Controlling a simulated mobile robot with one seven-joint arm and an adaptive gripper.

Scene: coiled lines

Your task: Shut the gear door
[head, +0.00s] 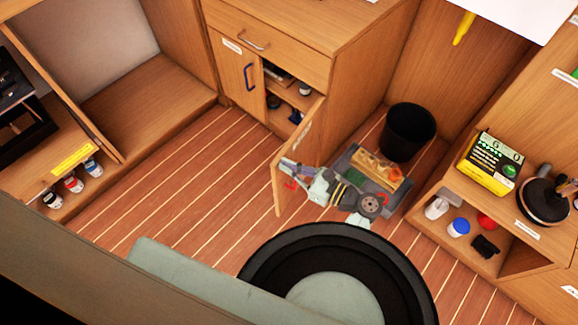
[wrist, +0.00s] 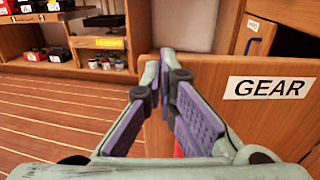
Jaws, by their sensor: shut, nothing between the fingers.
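The gear door (head: 279,192) is the right door of the low wooden cabinet. It stands wide open, swung out over the floor, with shelves showing behind it. In the wrist view the door (wrist: 285,125) fills the right side and carries a white GEAR label (wrist: 268,87). My gripper (head: 290,168) is shut and empty, on the labelled side near the door's free edge. In the wrist view its fingertips (wrist: 164,72) overlap the door's left edge. I cannot tell whether they touch it. My fingers hide part of the door's lower left.
The cabinet's left door (head: 238,75) is shut, under a shut drawer (head: 262,40). A black bin (head: 408,132) and a low crate (head: 374,166) stand right of the door. Plank floor (head: 190,165) is clear to the left. Shelving with jars stands at the far left.

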